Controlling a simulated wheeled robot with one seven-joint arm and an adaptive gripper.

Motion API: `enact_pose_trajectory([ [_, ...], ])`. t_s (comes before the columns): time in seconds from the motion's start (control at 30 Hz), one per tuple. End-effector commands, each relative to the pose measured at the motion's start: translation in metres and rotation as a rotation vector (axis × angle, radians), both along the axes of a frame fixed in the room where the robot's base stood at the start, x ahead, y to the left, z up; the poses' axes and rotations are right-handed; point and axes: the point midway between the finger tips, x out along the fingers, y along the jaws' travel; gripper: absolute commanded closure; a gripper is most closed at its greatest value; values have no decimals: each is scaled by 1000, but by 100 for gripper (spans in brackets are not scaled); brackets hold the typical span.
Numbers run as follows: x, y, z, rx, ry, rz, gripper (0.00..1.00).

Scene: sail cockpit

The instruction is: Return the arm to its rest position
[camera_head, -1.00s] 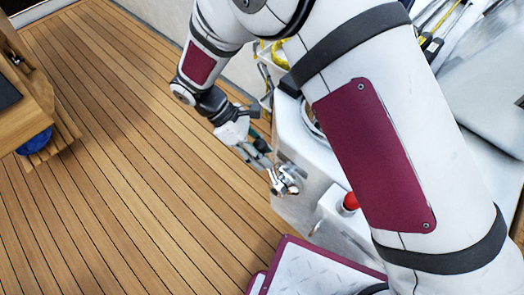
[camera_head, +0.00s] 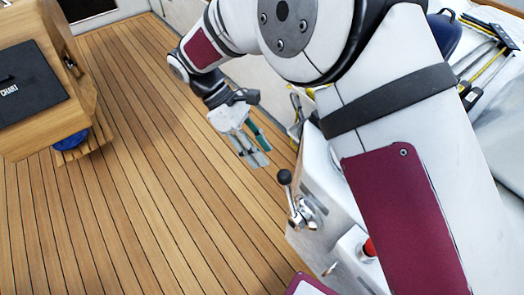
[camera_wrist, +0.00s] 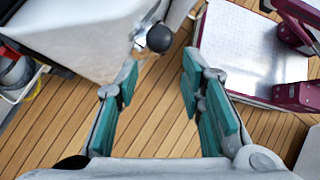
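My gripper (camera_head: 254,150) hangs over the teak deck (camera_head: 130,190), up and left of a black-knobbed lever (camera_head: 285,178) in the head view. In the wrist view my gripper (camera_wrist: 160,66) shows two fingers with teal pads, spread apart, with only deck between them. The lever's knob (camera_wrist: 160,38) is beyond the fingertips there, and the fingers look clear of it. My arm is bent and crosses the right side of the head view.
The lever's white console (camera_head: 325,185) carries a red button (camera_head: 369,247). A wooden chart table (camera_head: 25,125) with a blue round thing (camera_head: 70,141) below it stands left. Tools (camera_head: 485,65) lie at upper right. The deck between is clear.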

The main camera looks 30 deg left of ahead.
Motion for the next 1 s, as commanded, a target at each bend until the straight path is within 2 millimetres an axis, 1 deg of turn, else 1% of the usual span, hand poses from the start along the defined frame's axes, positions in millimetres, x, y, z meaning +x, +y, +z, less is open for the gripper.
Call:
enact_pose_trajectory([
  [0.37,0,-1,0,1,-1,-2,64],
  [0.47,6,-7,10,11,-11,-23,64],
  [0.53,15,-17,25,29,-28,-63,64],
  [0.57,20,-24,33,38,-37,-85,64],
  [0.67,37,-54,66,75,-77,-180,64],
  [0.7,42,-68,80,92,-95,-224,64],
  [0.77,49,-90,99,115,-123,-290,64],
  [0.8,53,-105,112,130,-141,-336,64],
  [0.87,56,-128,129,155,-168,-403,64],
  [1.0,56,-183,165,207,-232,-565,64],
])
